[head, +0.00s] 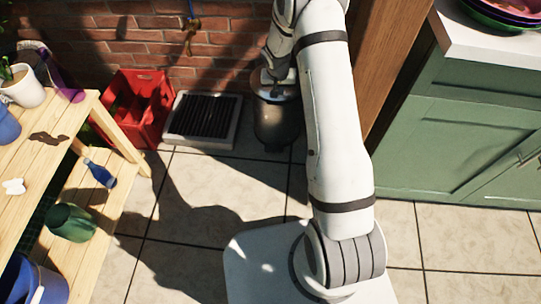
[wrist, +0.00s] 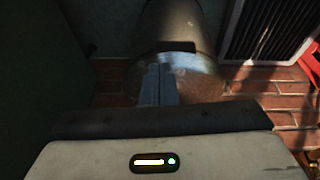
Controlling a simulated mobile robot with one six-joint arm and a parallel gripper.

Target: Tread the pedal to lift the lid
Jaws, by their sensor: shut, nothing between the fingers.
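A dark grey round bin (head: 278,128) stands on the tiles by the brick wall, partly behind my arm. In the wrist view the bin's body (wrist: 172,22) runs up to the top edge, and a sunlit patch lies on its rounded end. My gripper (wrist: 158,72) is shut and empty. Its fingertips overlap the bin in the wrist view; I cannot tell whether they touch it.
A grille in a pale frame (head: 202,121) lies left of the bin, with a red crate (head: 127,118) beyond. A wooden post (head: 395,55) and green cabinet (head: 455,130) stand to the right. A wooden bench (head: 110,195) is at left. Tiles before the bin are clear.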

